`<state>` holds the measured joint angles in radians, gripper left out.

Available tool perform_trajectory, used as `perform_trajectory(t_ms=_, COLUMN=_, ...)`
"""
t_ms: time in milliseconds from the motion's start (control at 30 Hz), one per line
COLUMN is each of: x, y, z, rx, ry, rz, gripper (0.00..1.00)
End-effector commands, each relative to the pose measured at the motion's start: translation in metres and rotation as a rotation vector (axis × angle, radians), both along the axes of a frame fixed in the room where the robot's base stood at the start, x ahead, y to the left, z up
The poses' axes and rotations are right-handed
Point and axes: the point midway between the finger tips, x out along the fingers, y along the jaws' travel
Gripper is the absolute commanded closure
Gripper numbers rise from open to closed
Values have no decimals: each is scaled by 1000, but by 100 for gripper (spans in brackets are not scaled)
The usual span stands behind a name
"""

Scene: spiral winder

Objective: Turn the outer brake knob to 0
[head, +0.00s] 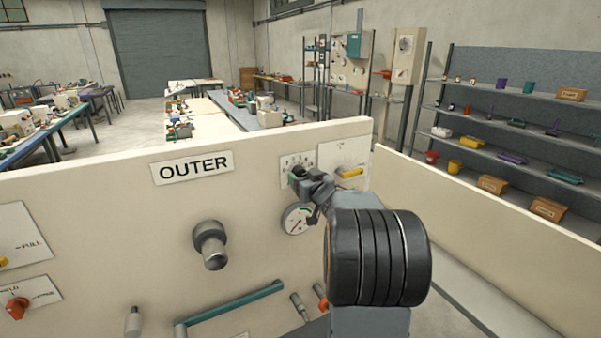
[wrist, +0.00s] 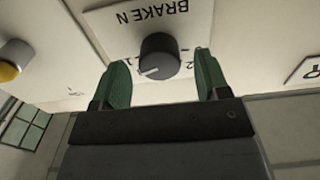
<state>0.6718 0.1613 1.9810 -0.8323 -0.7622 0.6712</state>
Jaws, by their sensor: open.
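The outer brake knob (wrist: 158,55) is a round black dial on a white plate lettered "BRAKE N" (wrist: 153,14) in the wrist view, which shows it upside down. A short white pointer line on the knob faces lower left; I cannot tell which number it meets. Parts of a scale show beside the knob. My gripper (wrist: 161,80) is open, its green fingertips to the left and right of the knob with gaps on both sides. In the head view my gripper (head: 301,178) is at the scale plate (head: 287,160) and hides the knob.
An "OUTER" sign (head: 192,167) is on the cream panel. A dial gauge (head: 297,218) lies just below my gripper, and a yellow handle (head: 350,173) is to its right. A grey knob (head: 210,245) sticks out left. A yellow button (wrist: 10,68) shows in the wrist view.

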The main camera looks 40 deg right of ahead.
Motion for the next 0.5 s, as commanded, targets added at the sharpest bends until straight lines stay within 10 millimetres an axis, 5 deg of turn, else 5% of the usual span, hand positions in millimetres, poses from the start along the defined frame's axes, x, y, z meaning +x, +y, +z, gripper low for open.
perform_trajectory(t_ms=500, x=21, y=-3, z=0, rx=-1, ry=0, rz=-1, gripper=31)
